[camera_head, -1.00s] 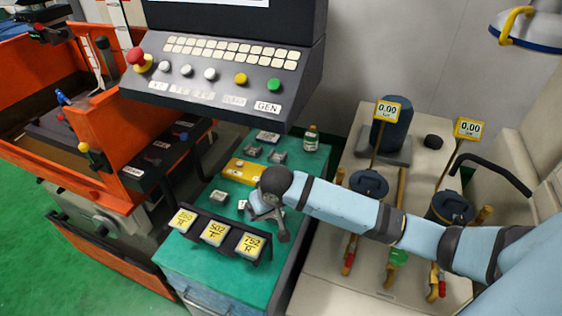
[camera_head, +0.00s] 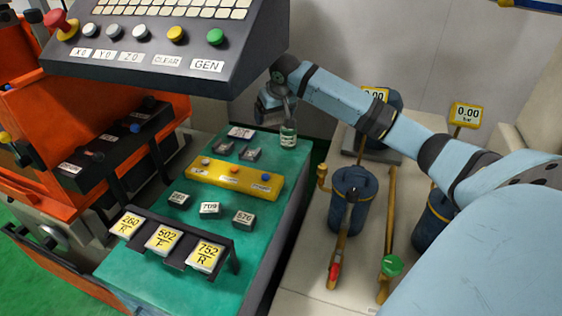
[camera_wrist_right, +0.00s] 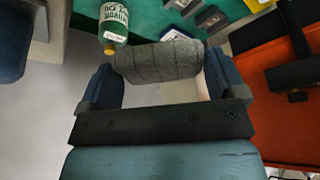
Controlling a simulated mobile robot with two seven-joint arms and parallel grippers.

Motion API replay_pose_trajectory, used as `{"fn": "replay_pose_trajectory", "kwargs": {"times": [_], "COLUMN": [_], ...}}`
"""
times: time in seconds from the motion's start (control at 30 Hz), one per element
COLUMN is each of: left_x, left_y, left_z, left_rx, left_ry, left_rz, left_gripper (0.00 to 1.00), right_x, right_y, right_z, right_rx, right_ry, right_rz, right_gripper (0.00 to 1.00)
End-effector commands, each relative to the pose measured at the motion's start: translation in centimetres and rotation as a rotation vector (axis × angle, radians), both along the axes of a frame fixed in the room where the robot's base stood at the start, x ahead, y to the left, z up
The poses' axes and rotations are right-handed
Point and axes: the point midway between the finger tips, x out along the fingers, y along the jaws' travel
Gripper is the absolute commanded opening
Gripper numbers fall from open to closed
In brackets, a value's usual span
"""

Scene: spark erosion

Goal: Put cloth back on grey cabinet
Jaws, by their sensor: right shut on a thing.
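The grey cloth (camera_wrist_right: 160,61) is a rolled, ribbed bundle between the fingers of my right gripper (camera_wrist_right: 158,80) in the right wrist view. The gripper is shut on it. In the head view my right gripper (camera_head: 272,108) is at the far end of the green-topped cabinet (camera_head: 150,262), just behind the bottle; the cloth is hard to make out there. In the wrist view the cloth is close to the bottle and the green top's edge; I cannot tell whether it touches anything. My left gripper is not in view.
A labelled bottle (camera_head: 288,134) stands at the cabinet's back right corner. A yellow bar (camera_head: 234,180), small labelled blocks and a dark rack (camera_head: 176,243) occupy the top. The control panel (camera_head: 160,45) overhangs it. Blue canisters (camera_head: 352,190) with pipes stand to the right.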

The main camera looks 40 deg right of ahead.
Motion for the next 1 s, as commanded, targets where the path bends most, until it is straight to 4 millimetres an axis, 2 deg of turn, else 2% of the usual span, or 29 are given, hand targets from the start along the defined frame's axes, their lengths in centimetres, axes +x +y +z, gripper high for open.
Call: {"fn": "replay_pose_trajectory", "kwargs": {"times": [0.03, 0.1, 0.17, 0.27, 0.7, 0.83, 1.0], "left_x": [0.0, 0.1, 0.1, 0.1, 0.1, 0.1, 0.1], "left_y": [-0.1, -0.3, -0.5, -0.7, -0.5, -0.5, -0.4], "left_z": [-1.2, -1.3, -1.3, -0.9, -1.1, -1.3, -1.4], "left_rx": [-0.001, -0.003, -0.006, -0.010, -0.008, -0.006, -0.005], "left_ry": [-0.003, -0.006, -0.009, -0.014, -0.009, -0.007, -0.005], "left_rz": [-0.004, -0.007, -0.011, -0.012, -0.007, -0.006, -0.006], "left_gripper": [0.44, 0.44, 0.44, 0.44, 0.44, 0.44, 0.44], "right_x": [0.1, 0.1, 0.0, 0.0, -0.1, -0.1, 0.0], "right_y": [-1.4, -2.5, -3.1, -3.4, -3.3, -3.4, -3.4], "right_z": [0.2, 1.0, 1.3, 0.4, -10.8, -12.9, -14.1], "right_rx": [-0.003, -0.002, -0.001, -0.001, 0.000, -0.002, -0.001], "right_ry": [-0.002, -0.001, 0.001, 0.005, 0.005, 0.004, 0.002], "right_rz": [-0.015, -0.027, -0.033, -0.037, -0.036, -0.036, -0.035], "right_gripper": [0.67, 0.67, 0.67, 0.67, 0.67, 0.67, 0.67]}}
